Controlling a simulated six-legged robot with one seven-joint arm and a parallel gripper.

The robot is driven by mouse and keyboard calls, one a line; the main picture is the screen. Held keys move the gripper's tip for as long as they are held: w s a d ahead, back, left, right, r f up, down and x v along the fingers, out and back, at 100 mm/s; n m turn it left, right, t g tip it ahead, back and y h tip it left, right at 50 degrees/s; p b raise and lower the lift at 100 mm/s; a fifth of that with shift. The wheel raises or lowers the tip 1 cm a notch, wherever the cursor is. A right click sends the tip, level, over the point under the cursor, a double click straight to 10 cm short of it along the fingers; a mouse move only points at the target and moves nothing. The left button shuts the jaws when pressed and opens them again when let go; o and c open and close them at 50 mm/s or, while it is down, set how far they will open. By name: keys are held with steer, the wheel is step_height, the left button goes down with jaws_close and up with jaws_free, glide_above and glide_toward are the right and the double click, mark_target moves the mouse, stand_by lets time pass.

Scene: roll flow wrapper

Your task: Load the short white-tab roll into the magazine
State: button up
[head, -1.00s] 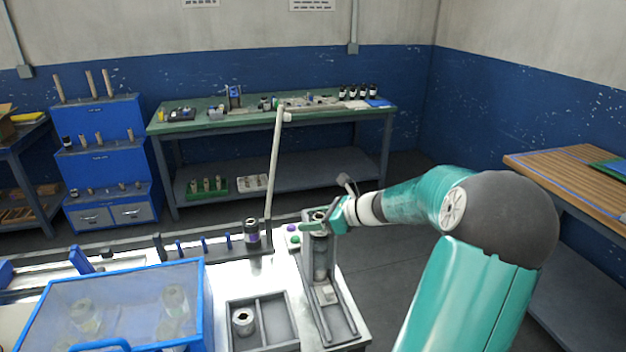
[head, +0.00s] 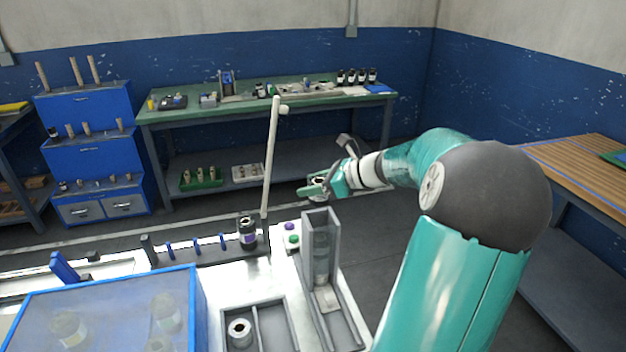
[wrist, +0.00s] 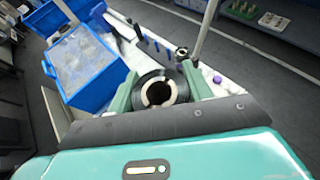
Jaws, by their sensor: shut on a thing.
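My gripper (head: 318,187) is shut on a roll (wrist: 158,90) with a dark outer ring and a pale core around a dark hole. In the wrist view the roll sits between the two green fingers; I cannot make out its tab clearly. In the head view the fingers hide most of it. The gripper is in the air, above and apart from the upright grey channel of the magazine (head: 307,245). A pale cylindrical shape shows inside this channel, but I cannot tell what it is.
A grey two-compartment tray (head: 272,322) holds one roll (head: 240,331) in its left compartment. A dark roll (head: 247,233) stands near a tall pale post (head: 270,160). A blue-framed clear cover (head: 110,290) is at left. Green and purple buttons (head: 291,239) sit beside the magazine.

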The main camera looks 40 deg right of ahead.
mark_target(315, 210)
steer(key=shift+d+f, duration=0.15)
steer(key=shift+d, duration=0.25)
steer(key=shift+w+f, duration=0.1)
steer(key=shift+f, duration=0.1)
steer(key=shift+a+f, duration=0.15)
steer(key=shift+a, duration=0.05)
steer(key=shift+s+d+f, duration=0.1)
steer(key=shift+s+f, duration=0.1)
steer(key=shift+f, duration=1.8)
steer(key=shift+f, duration=1.75)
steer(key=o, duration=1.1)
